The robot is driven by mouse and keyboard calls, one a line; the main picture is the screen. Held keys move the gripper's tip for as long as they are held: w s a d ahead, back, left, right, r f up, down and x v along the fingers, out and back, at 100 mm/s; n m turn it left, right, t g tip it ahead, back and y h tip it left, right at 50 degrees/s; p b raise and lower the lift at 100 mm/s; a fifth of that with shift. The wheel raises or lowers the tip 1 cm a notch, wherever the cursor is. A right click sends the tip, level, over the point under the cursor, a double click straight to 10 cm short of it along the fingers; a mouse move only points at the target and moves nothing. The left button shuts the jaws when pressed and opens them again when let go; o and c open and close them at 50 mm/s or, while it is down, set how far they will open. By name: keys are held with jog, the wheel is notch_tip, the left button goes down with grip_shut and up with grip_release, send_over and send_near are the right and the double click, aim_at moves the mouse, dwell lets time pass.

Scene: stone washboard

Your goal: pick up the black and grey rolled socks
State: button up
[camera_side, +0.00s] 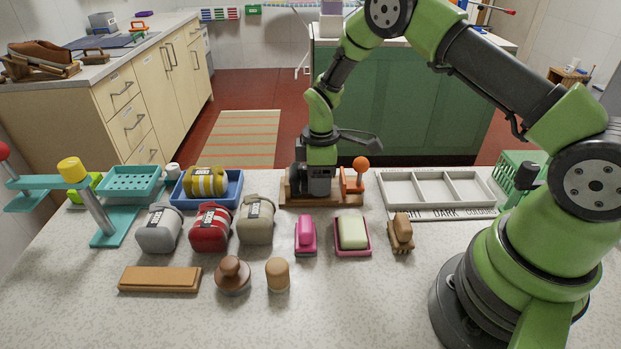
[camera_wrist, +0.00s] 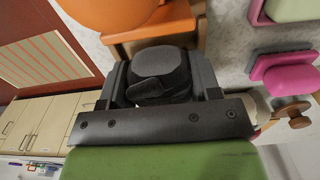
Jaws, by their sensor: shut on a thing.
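The black and grey rolled socks (camera_wrist: 160,72) show in the wrist view as a dark rounded bundle between the two jaws. My gripper (camera_wrist: 160,88) is shut on them, one finger on each side. In the side view my gripper (camera_side: 312,183) points down at the back middle of the counter, at a wooden stand (camera_side: 296,201) with an orange ball knob (camera_side: 361,163). There the dark socks are hard to tell from the dark jaws. I cannot tell whether they touch the wooden stand.
Grey (camera_side: 159,230), red (camera_side: 211,228) and beige (camera_side: 256,221) rolls stand in front to the left. A yellow striped roll (camera_side: 205,182) lies in a blue tray (camera_side: 236,190). A pink brush (camera_side: 305,238), soap dish (camera_side: 352,252) and white divided tray (camera_side: 437,206) lie right.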

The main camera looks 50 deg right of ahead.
jog(key=shift+r, duration=0.15)
notch_tip(320, 180, up, 16)
jog(key=s+d+f+m, duration=0.5)
jog(key=s+d+m, duration=0.35)
jog(key=d, duration=0.25)
jog(key=s+d+f+m, duration=0.2)
jog(key=s+m, duration=0.3)
jog(key=s, duration=0.1)
jog(key=s+d+f+m, duration=0.2)
jog(key=s+f+m, duration=0.1)
jog(key=s+m, duration=0.2)
jog(key=shift+n, duration=0.25)
jog(key=shift+d+f, duration=0.2)
jog(key=shift+f, duration=2.15)
jog(key=o, duration=1)
